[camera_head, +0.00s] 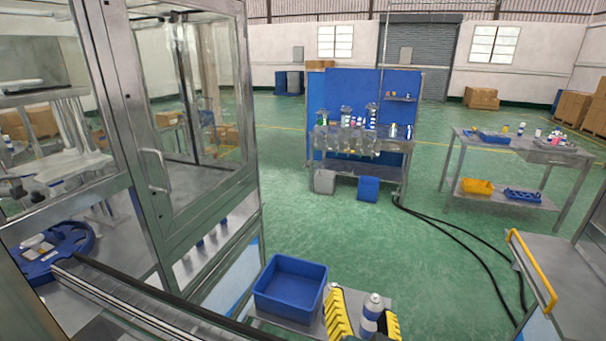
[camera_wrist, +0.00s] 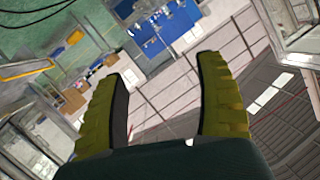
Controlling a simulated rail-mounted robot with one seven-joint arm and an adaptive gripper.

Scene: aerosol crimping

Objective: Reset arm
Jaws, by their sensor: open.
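My gripper (camera_head: 362,314) shows at the bottom of the head view, with yellow ribbed fingers. In the wrist view my gripper (camera_wrist: 164,100) has its two fingers spread apart, with nothing between them. In the head view a white spray can with a blue band (camera_head: 373,306) shows between the fingers in the picture. It stands by the blue bin (camera_head: 291,287); the wrist view shows no can between the fingers, so it appears to be behind them.
A glass-doored metal cabinet (camera_head: 200,100) stands close on the left, with a blue round fixture (camera_head: 62,249) inside. A cart with a yellow handle (camera_head: 531,270) is at right. A blue-backed bench (camera_head: 345,95) and a side table (camera_head: 520,146) stand farther back. Green floor between is open, crossed by black cables (camera_head: 470,232).

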